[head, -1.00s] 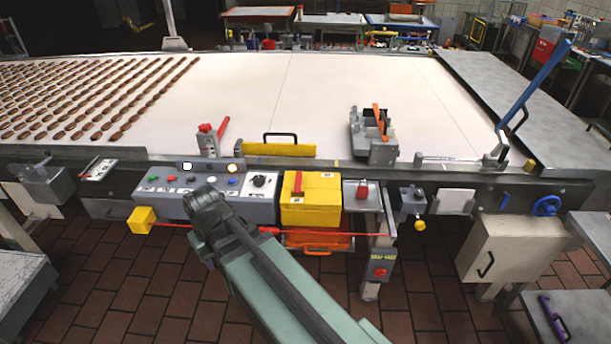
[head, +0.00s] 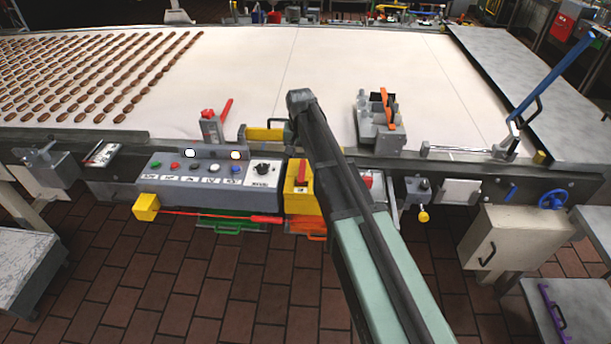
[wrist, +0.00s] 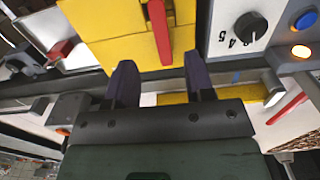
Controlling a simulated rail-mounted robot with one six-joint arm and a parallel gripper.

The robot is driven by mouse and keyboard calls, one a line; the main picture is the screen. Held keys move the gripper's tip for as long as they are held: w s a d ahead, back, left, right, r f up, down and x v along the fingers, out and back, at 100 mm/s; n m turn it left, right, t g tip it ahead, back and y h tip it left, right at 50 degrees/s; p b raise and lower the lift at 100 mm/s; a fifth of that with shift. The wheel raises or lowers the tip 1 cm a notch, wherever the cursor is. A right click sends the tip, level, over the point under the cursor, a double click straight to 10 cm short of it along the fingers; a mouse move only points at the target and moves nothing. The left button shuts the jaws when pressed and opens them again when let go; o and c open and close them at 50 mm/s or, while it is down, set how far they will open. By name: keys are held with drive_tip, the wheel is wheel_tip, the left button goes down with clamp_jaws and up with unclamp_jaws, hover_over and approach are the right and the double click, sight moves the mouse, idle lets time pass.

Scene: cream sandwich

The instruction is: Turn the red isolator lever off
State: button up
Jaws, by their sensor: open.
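A red lever (head: 301,172) stands roughly upright on the front of a yellow box (head: 300,203), right of the grey control panel. In the wrist view, which is turned upside down, the red lever (wrist: 159,30) lies on the yellow box (wrist: 110,45) at the top centre. My gripper (wrist: 160,80) is open and empty. Its two dark fingers point towards the box, on either side of the lever's line, and the lever's free end lies just beyond the fingertips. I see no contact. In the head view my arm hides the fingers and part of the box.
A grey control panel (head: 205,172) with buttons and a dial is left of the box. Another red lever (head: 226,109) stands on a bracket behind it. A yellow bar (head: 262,134) and a grey device with an orange handle (head: 385,105) are nearby. A wide white belt (head: 260,75) lies behind.

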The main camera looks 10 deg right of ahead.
sight(301, 175)
wheel_tip(301, 175, down, 9)
drive_tip(key=b, duration=0.7)
drive_tip(key=shift+r, duration=0.35)
drive_tip(key=shift+c, duration=0.2)
clamp_jaws()
